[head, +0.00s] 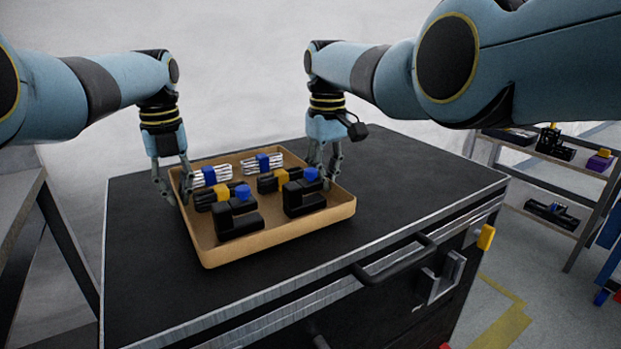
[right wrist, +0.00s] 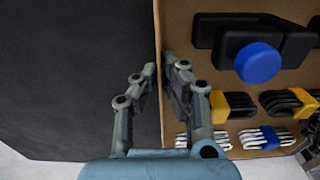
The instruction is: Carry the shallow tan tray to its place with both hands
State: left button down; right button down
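The shallow tan tray (head: 284,236) rests on the black top of a cabinet. It holds two black blocky parts with blue knobs (head: 238,218), black bundles with yellow bands (head: 215,199) and silver bundles with blue bands (head: 211,177). My left gripper (head: 178,201) points down at the tray's left wall, fingers either side of it and close together. My right gripper (head: 329,182) is at the right wall. In the right wrist view its fingers (right wrist: 160,75) pinch the tray wall (right wrist: 158,30), one outside and one inside.
The cabinet top (head: 410,180) is bare to the right of the tray and in front of it. A drawer handle (head: 395,262) and a yellow piece (head: 486,237) stick out from the cabinet's side. A shelf rack (head: 550,170) stands right; a grey table (head: 20,205) stands left.

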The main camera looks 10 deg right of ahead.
pick_arm(q)
jog(key=shift+f, duration=0.25)
pick_arm(e)
jog(key=shift+f, duration=0.25)
pick_arm(q)
jog(key=c, duration=1.5)
grip_release()
pick_arm(e)
jog(key=c, duration=1.5)
grip_release()
jog(key=shift+f, duration=0.1)
pick_arm(q)
notch_tip(320, 180, up, 12)
jog(key=shift+f, duration=0.1)
pick_arm(e)
notch_tip(320, 180, up, 12)
jog(key=shift+r, duration=0.1)
